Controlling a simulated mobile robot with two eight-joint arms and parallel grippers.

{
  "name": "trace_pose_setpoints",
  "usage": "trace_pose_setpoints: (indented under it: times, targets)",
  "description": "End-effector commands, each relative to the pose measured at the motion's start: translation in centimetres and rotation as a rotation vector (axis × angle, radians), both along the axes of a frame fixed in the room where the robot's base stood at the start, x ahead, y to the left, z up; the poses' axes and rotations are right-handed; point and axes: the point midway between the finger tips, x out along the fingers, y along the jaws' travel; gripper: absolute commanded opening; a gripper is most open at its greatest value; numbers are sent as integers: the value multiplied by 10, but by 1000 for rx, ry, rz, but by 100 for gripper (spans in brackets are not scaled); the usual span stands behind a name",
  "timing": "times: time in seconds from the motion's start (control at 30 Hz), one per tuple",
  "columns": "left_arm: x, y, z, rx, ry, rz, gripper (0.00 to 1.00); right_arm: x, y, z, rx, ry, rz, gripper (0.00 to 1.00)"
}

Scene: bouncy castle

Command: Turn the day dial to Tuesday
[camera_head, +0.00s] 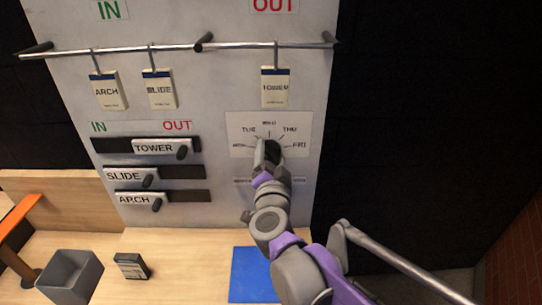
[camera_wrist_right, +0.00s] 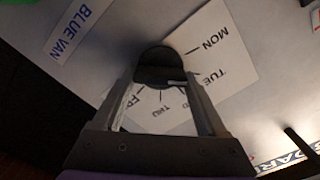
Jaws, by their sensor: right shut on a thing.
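The day dial (camera_head: 272,152) is a dark round knob on a white card (camera_head: 239,124) lettered MON, TUE, WED, THU and FRI, fixed to the upright board. My right gripper (camera_head: 266,154) is shut on the dial and hides part of it in the head view. In the right wrist view the dial (camera_wrist_right: 160,62) sits between the two fingers of my right gripper (camera_wrist_right: 160,82). A pale mark on the dial's edge lies on the side of the TUE lettering; its exact alignment is hard to tell. My left gripper is not in view.
A metal rail (camera_head: 170,48) holds hanging ARCH, SLIDE and TOWER tags above. TOWER (camera_head: 155,148), SLIDE (camera_head: 125,176) and ARCH (camera_head: 135,199) sliders are left of the dial. A grey bin (camera_head: 70,277), a small dark box (camera_head: 131,266) and a blue mat (camera_head: 250,272) are below.

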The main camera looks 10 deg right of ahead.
Motion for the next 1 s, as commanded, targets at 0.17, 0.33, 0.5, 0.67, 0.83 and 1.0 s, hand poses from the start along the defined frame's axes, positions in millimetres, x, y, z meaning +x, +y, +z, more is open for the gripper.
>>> trace_pose_setpoints:
  times: [0.17,0.33,0.5,0.67,0.83,1.0]
  targets:
    - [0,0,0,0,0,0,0,0,0,-1,56,-4,1,19]
    - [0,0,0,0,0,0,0,0,0,-1,79,-6,1,19]
    - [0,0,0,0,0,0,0,0,0,-1,82,-6,1,19]
    - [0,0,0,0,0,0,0,0,0,-1,81,-6,1,19]
    - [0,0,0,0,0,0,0,0,0,-1,81,-6,1,98]
    - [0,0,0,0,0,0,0,0,0,-1,81,-7,0,100]
